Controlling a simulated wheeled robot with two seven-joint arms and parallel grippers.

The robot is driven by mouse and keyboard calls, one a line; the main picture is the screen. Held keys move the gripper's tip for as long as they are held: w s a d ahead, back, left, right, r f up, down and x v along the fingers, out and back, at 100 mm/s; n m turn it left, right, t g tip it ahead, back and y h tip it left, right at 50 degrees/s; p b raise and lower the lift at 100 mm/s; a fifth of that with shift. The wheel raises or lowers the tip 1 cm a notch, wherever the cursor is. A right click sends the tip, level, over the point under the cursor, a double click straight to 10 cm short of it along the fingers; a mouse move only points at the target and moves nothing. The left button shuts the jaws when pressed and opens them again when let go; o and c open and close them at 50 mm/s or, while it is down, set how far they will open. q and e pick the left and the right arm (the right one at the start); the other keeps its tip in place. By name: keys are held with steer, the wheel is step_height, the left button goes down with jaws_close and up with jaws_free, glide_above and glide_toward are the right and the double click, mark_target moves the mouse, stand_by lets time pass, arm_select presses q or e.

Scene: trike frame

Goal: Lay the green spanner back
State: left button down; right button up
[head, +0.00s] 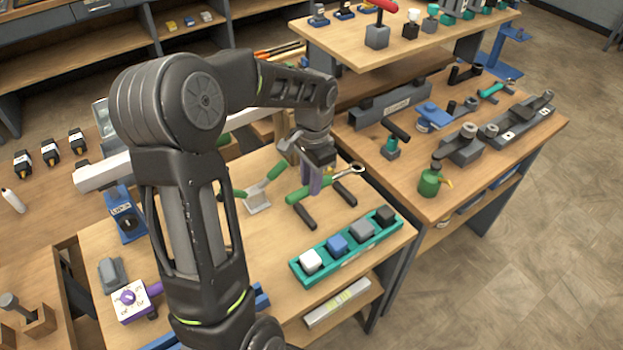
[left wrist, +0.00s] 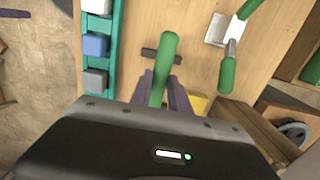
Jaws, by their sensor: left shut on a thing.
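The green spanner (head: 340,175) has a green handle and a pale metal ring end pointing right in the head view. My left gripper (head: 316,186) is shut on its handle, with purple fingers on either side. In the left wrist view the green handle (left wrist: 163,70) stands out between the purple fingers (left wrist: 165,92). Two dark bar rests, one at the left (head: 304,216) and one at the right (head: 345,193), lie below the spanner on the wooden bench. I cannot tell whether the spanner touches them. My right gripper is not in view.
A teal tray (head: 310,275) with several coloured blocks lies in front of the spanner. A green-handled tool with a pale flat plate (head: 258,203) lies to its left. A second bench (head: 460,205) at the right holds a green can (head: 430,183) and several fixtures.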

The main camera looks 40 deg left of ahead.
arm_select(q)
steer(key=shift+f+b, duration=2.05)
steer(key=shift+f, duration=1.3)
steer(key=c, duration=1.1)
jaws_free()
steer(key=shift+c, duration=0.2)
steer(key=r, duration=0.7)
steer(key=shift+w+d+r+b, duration=0.1)
steer(key=shift+w+r+b, duration=0.1)
steer(key=shift+r+b, duration=0.15)
